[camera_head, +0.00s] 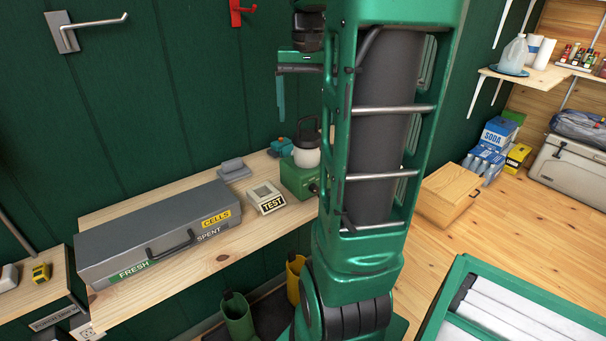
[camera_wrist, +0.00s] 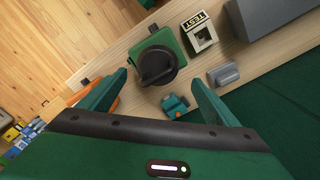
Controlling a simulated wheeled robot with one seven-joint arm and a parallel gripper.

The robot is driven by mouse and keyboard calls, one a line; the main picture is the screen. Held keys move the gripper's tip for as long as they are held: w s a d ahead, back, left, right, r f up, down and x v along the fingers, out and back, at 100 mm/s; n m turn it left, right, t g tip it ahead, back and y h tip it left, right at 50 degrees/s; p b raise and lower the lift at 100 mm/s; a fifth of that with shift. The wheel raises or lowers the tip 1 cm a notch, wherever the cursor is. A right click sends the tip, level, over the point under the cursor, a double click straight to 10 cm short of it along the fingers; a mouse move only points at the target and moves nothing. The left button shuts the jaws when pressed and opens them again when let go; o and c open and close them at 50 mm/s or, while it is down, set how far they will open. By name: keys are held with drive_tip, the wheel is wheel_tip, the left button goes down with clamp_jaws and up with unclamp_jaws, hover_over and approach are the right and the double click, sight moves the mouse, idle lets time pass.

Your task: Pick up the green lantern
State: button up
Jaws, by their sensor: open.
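The green lantern (camera_head: 298,180) stands upright on the wooden bench, with a green square base, a pale globe and a dark handle. My arm hides part of its right side in the head view. In the wrist view the lantern (camera_wrist: 141,46) is seen from above, its dark round top and handle just beyond the fingertips. My gripper (camera_wrist: 158,77) is open and empty, its two green fingers spread to either side below the lantern in that picture. In the head view only part of the gripper shows, above the bench beside my arm.
A small teal item (camera_wrist: 175,105) lies near the lantern, between the fingers in the wrist view. A grey item (camera_wrist: 224,73) and a TEST box (camera_head: 267,198) are close by. A long grey case (camera_head: 150,235) fills the bench's left. The green wall (camera_head: 190,100) is behind.

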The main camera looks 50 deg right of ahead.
sight(307, 145)
drive_tip(key=f, duration=1)
drive_tip(key=shift+s, duration=0.2)
drive_tip(key=shift+c, duration=0.7)
drive_tip(key=c, duration=2)
drive_tip(key=shift+o, duration=0.2)
